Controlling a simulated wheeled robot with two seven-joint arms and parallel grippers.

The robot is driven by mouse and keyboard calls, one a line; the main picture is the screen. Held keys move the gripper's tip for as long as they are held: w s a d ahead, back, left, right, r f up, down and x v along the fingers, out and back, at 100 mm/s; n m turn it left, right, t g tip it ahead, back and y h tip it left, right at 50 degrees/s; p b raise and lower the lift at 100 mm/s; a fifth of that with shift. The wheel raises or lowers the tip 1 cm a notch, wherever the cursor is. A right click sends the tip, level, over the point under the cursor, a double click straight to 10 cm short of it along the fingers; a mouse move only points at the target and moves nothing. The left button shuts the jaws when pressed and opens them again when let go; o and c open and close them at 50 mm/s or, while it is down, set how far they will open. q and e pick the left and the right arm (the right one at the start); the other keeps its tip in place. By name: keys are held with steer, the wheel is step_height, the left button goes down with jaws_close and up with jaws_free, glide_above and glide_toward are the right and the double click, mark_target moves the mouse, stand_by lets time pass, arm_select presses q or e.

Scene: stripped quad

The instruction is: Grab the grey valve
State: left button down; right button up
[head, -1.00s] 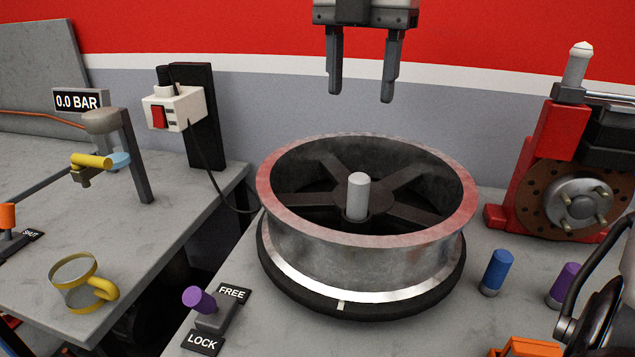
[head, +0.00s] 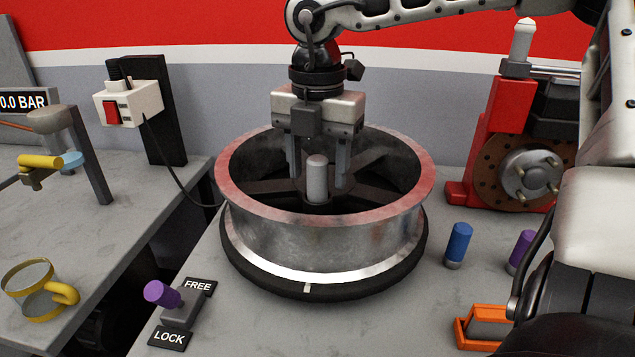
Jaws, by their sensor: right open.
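A light grey upright cylinder (head: 317,180), the thing that best fits the grey valve, stands at the centre of a metal wheel rim (head: 325,240) in the head view. My right gripper (head: 320,178) reaches down into the rim from above. It is open, with one finger to each side of the cylinder in the picture. I cannot tell whether the fingers are level with the cylinder in depth or a little behind it. No contact shows. The cylinder's base sits among the dark spokes. My left gripper is out of view.
The rim wall surrounds my right gripper. A purple-knobbed FREE/LOCK lever (head: 165,295) stands front left. A red brake stand (head: 495,140) stands back right.

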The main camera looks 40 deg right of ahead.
steer(key=shift+f, duration=0.5)
steer(key=c, duration=1)
steer(key=shift+r, duration=0.1)
steer(key=shift+c, duration=0.2)
